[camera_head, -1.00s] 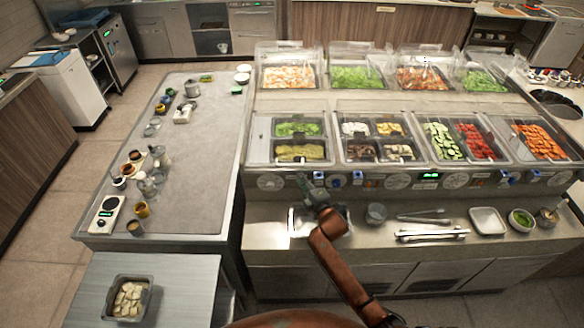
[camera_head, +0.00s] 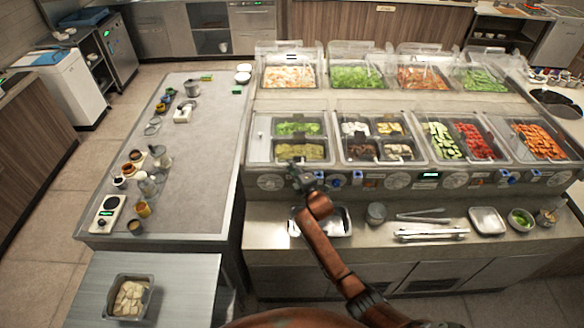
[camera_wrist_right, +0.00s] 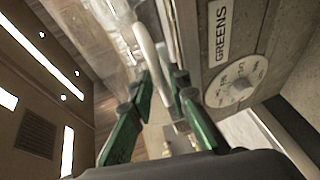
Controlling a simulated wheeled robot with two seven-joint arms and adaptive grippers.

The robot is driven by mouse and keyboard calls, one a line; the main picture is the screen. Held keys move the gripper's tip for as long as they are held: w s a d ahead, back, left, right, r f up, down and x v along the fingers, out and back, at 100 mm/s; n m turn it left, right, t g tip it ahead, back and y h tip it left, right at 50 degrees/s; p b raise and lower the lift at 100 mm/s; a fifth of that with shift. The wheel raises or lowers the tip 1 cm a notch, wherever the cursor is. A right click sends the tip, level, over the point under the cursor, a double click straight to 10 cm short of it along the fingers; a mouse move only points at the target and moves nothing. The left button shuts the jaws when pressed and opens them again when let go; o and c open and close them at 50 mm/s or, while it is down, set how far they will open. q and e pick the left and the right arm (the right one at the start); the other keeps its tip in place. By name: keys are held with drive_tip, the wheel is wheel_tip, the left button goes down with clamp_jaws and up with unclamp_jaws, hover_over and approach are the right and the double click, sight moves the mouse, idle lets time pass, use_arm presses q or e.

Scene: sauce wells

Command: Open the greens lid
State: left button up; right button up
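The greens lid (camera_head: 259,142) is a clear cover over the front-left well of the counter, with green food in pans under it. It looks shut. My right gripper (camera_head: 303,180) is at the front edge of this well, by the dials. In the right wrist view my right gripper (camera_wrist_right: 160,92) has its two green fingers apart. A pale bar handle (camera_wrist_right: 147,52) runs down between and just beyond the fingers. I cannot tell whether they touch it. A GREENS label (camera_wrist_right: 220,30) is to the right of the handle. My left gripper is not in view.
Other clear-covered wells (camera_head: 378,140) stand to the right and behind. A dial (camera_wrist_right: 238,82) sits close to the right finger. On the lower shelf are a metal tray (camera_head: 340,222), a cup (camera_head: 376,213) and tongs (camera_head: 432,234). A grey table (camera_head: 205,150) lies to the left.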

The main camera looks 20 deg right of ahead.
drive_tip(key=shift+c, duration=0.5)
clamp_jaws()
drive_tip(key=shift+r, duration=0.1)
